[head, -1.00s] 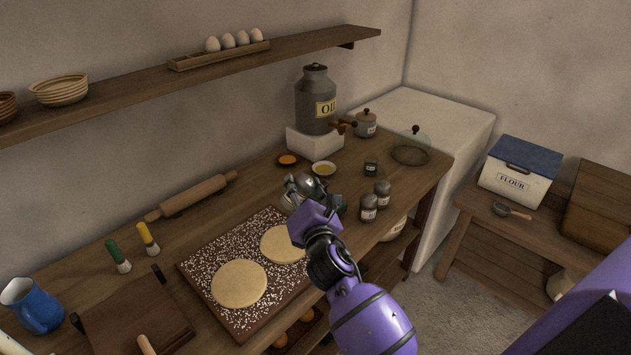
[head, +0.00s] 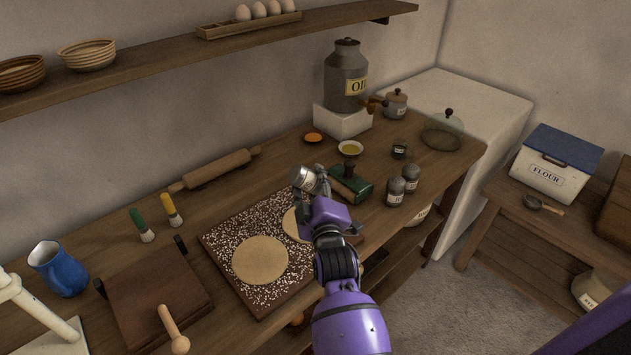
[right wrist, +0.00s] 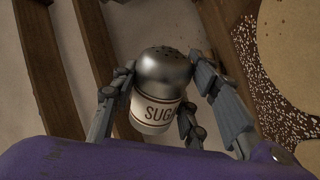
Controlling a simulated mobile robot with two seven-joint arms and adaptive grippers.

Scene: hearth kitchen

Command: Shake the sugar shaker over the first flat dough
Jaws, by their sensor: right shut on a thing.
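The sugar shaker (head: 308,179) has a domed grey metal lid. In the right wrist view the shaker (right wrist: 160,85) shows lid holes and a white label reading "SUG". My right gripper (head: 318,196) is shut on it, with fingers on both sides, and holds it above the far end of the speckled board (head: 220,240). Two flat doughs lie on this board. The nearer dough (head: 260,261) is in full view. The farther dough (head: 291,226) is partly hidden by my gripper. I cannot tell whether sugar lies on either. My left gripper is not in view.
A green block with a dark knob (head: 351,186) stands just right of my gripper. Two small shakers (head: 396,190) stand farther right. A rolling pin (head: 215,168) lies behind the board. Two brushes (head: 171,211) and a brown board (head: 155,285) are to the left.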

